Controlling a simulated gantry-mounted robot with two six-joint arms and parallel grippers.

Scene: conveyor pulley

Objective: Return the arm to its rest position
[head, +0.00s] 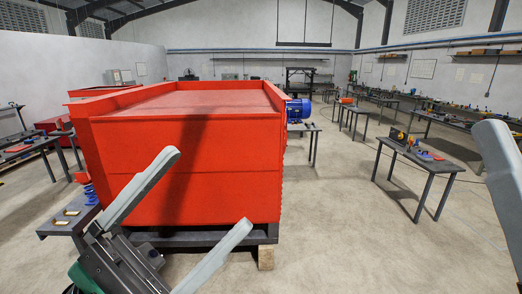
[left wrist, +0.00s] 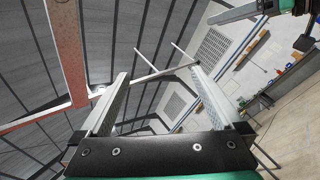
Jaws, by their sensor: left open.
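My left gripper (head: 211,189) is at the lower left of the head view, in front of the red conveyor housing (head: 190,165). Its two pale fingers are spread wide with nothing between them. In the left wrist view the same gripper (left wrist: 160,72) is open and empty, with roof and wall behind it. At the right edge of the head view one pale finger of my right gripper (head: 498,155) shows. The rest of it is cut off, so its opening cannot be told.
A small grey shelf (head: 62,221) with brass-coloured parts sits left of my left gripper. A blue motor (head: 298,110) stands behind the housing's right side. A table (head: 420,158) with small parts stands at the right. The floor (head: 340,225) between is clear.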

